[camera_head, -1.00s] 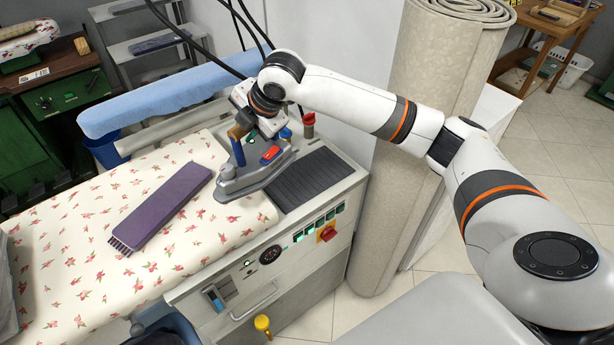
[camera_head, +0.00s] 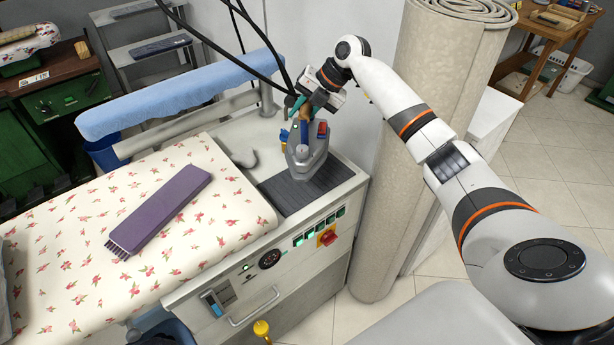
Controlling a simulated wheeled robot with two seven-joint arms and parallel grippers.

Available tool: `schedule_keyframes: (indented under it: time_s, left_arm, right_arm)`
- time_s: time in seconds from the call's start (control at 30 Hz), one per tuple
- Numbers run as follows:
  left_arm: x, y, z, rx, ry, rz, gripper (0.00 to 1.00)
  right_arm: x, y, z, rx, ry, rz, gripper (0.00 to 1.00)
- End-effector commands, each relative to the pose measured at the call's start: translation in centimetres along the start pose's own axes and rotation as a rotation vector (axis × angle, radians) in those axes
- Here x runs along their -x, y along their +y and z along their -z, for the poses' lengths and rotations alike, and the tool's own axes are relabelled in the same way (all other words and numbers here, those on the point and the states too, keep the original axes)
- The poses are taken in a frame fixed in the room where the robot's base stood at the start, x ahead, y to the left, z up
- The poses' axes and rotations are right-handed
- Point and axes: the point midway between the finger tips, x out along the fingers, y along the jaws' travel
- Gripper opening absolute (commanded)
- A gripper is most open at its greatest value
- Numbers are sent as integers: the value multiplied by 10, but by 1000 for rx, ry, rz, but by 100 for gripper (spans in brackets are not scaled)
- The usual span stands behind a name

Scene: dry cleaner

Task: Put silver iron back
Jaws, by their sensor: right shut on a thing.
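The silver iron (camera_head: 306,160) is at the right end of the ironing station, over the dark ribbed rest pad (camera_head: 280,194). It has a grey soleplate with blue and red parts on top, and its nose points toward the front. My right gripper (camera_head: 306,108) is shut on the iron's handle from above and behind, and partly hides the handle. I cannot tell whether the soleplate touches the pad. My left gripper is not in view.
Black hoses (camera_head: 262,40) hang behind the iron. A rolled carpet (camera_head: 400,170) stands close on the right.

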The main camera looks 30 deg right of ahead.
Motion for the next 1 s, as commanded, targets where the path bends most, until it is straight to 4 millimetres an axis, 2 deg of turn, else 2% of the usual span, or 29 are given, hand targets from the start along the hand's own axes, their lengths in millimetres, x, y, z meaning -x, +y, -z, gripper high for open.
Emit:
schedule_keyframes:
  time_s: [0.07, 0.43, 0.77, 1.0]
  left_arm:
    - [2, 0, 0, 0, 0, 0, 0]
    - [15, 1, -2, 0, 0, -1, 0]
    - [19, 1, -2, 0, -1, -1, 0]
    - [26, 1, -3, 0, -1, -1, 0]
  right_arm:
    - [4, -2, 4, 9, 2, 16, 0]
    - [-34, 26, 4, 12, 0, 13, 0]
    - [-50, 36, 5, 13, 1, 13, 0]
    - [-71, 50, 5, 11, 1, 13, 0]
